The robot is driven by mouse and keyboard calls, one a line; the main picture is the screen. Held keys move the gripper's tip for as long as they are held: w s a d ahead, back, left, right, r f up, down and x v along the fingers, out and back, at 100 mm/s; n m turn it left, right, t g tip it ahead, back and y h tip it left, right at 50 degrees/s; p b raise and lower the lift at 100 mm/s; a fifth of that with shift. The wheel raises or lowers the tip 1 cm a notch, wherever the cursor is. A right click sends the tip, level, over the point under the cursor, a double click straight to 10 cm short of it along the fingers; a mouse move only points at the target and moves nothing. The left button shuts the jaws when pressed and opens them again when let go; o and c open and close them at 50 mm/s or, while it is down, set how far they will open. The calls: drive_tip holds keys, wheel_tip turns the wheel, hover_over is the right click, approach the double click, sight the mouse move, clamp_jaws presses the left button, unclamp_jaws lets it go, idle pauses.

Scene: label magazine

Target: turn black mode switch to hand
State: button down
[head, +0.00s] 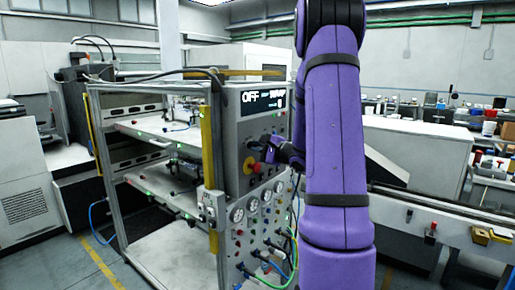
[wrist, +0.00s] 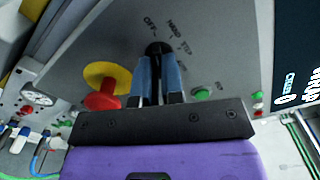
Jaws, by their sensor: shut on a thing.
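The black mode switch (wrist: 157,47) is on the grey control panel (wrist: 215,60), largely covered by my fingers. The words OFF, HAND and STEP are printed around it; other lettering is too small to read. My gripper (wrist: 158,62) is shut on the switch, with a blue-faced finger on each side. The switch's pointer is hidden, so I cannot tell its direction there. In the head view my gripper (head: 268,149) is at the panel front, and the display (head: 263,100) above it reads OFF.
A red emergency-stop button on a yellow disc (wrist: 105,88) is close beside my gripper. Green buttons (wrist: 202,94) are on the other side. Below the panel are round gauges (head: 252,205) and looping hoses (head: 290,250). A metal frame with shelves (head: 150,130) stands to the left.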

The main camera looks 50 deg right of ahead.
drive_tip(key=m, duration=0.4)
drive_tip(key=shift+f, duration=0.1)
drive_tip(key=shift+a+m, duration=0.15)
drive_tip(key=shift+m, duration=2.05)
drive_tip(key=c, duration=1.2)
unclamp_jaws()
drive_tip(key=shift+c, duration=0.2)
drive_tip(key=s, duration=1.1)
drive_tip(key=shift+d, duration=0.45)
drive_tip(key=shift+w+a, duration=0.1)
